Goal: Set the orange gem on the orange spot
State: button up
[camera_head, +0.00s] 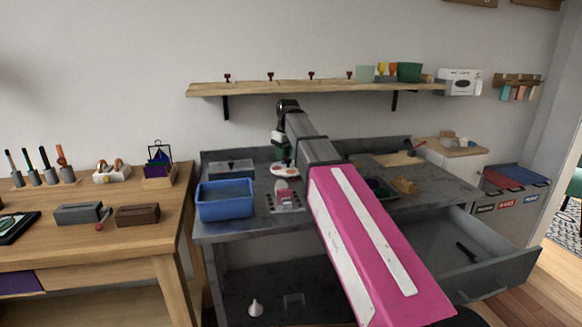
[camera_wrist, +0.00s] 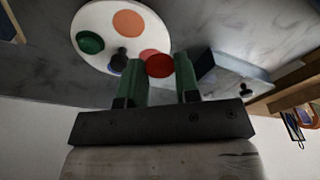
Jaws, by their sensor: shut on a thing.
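In the wrist view a white round plate (camera_wrist: 100,18) carries coloured spots. Its orange spot (camera_wrist: 128,22) is bare. A reddish spot (camera_wrist: 149,53) lies near its edge, partly behind my left finger. My gripper (camera_wrist: 162,68) is shut on a round gem (camera_wrist: 159,66), which looks deep orange-red in this light. The gem overlaps the plate's edge in the picture, on the side away from the orange spot; its height over the plate is unclear. In the head view the plate (camera_head: 283,170) lies on the grey bench, below my gripper (camera_head: 279,146); the gem is too small to tell there.
A dark green gem (camera_wrist: 90,42) and a small dark-knobbed blue piece (camera_wrist: 118,62) sit on the plate. A grey box (camera_wrist: 232,72) stands right of my fingers. A blue bin (camera_head: 225,202) stands left on the bench. An open drawer (camera_head: 470,250) juts out at right.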

aim_at(290, 172)
jog(key=w+d+f, duration=0.2)
jog(key=d, duration=0.1)
jog(key=shift+w+f, duration=0.2)
jog(key=shift+w, duration=0.05)
jog(key=shift+f, duration=1.95)
jog(key=shift+f, duration=0.15)
jog(key=o, duration=0.9)
jog(key=shift+s+d+r, duration=0.1)
jog(key=shift+r, duration=1.2)
jog(key=shift+s+d+r, duration=0.1)
jog(key=shift+d+r, duration=0.05)
jog(key=shift+r, duration=1.15)
jog(key=shift+s+d+r, duration=0.1)
jog(key=shift+r, duration=1.2)
